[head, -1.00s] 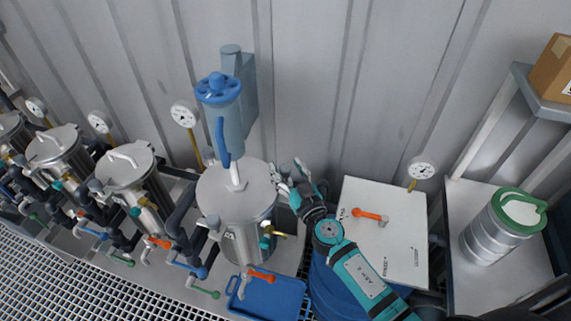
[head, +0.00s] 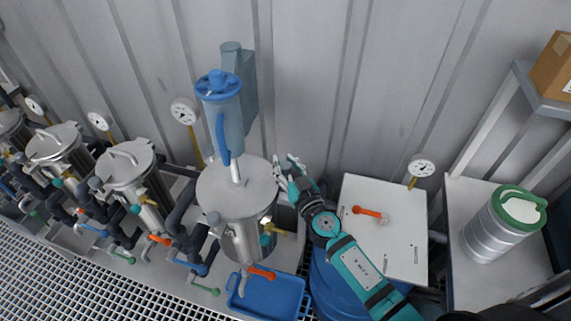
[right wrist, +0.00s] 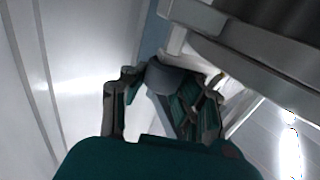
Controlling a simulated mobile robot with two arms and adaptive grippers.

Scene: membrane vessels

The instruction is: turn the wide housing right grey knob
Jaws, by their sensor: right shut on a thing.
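The wide steel housing (head: 222,192) stands upright mid-picture in the head view, with a flat round lid. My right gripper (head: 283,166) is at the right edge of its lid in the head view. In the right wrist view the gripper (right wrist: 165,95) has its fingers on both sides of a grey rounded knob (right wrist: 170,79), beside the housing's rim. The gripper is shut on this knob. In the head view the fingers hide the knob. My left gripper is not in view.
A blue-grey mixer-like unit (head: 227,120) rises above the housing. A white panel (head: 385,240) with an orange handle (head: 368,212) lies to the right. A blue tray (head: 268,297) is below. Slimmer steel vessels (head: 127,165) stand left. A metal can (head: 490,232) stands far right.

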